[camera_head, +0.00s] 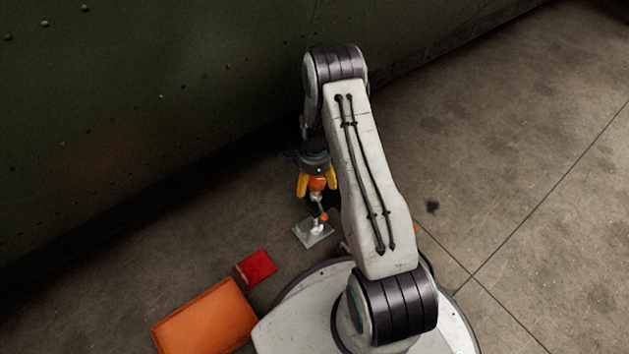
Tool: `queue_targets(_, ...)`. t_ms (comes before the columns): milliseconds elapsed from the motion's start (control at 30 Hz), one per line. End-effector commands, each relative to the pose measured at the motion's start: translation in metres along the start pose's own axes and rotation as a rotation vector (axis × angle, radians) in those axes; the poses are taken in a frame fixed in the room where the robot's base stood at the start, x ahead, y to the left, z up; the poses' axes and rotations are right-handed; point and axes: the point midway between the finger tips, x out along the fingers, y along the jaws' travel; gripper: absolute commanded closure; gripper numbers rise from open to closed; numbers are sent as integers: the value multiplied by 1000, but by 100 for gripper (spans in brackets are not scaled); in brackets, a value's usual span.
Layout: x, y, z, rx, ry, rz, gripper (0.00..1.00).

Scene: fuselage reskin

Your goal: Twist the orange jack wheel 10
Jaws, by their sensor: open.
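The orange jack wheel (317,184) sits at the top of a small jack. The jack's grey base plate (314,232) rests flat on the concrete floor, and its thin post shows above the plate. My gripper (317,190) points down over the jack. Its yellow fingers are open, one on each side of the orange wheel. Whether the fingers touch the wheel cannot be told. My arm hides some of the space to the right of the jack.
A dark green riveted fuselage panel (140,90) rises behind and left of the jack. A red block (256,267) and a larger orange box (205,318) lie on the floor at the lower left. The concrete floor (520,180) on the right is clear.

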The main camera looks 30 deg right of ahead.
Motion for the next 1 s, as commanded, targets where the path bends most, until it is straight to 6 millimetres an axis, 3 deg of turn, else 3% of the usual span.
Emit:
queue_targets(633, 0, -1, 1, -2, 0, -3, 74)
queue_targets(1000, -1, -2, 2, -10, 0, -6, 75)
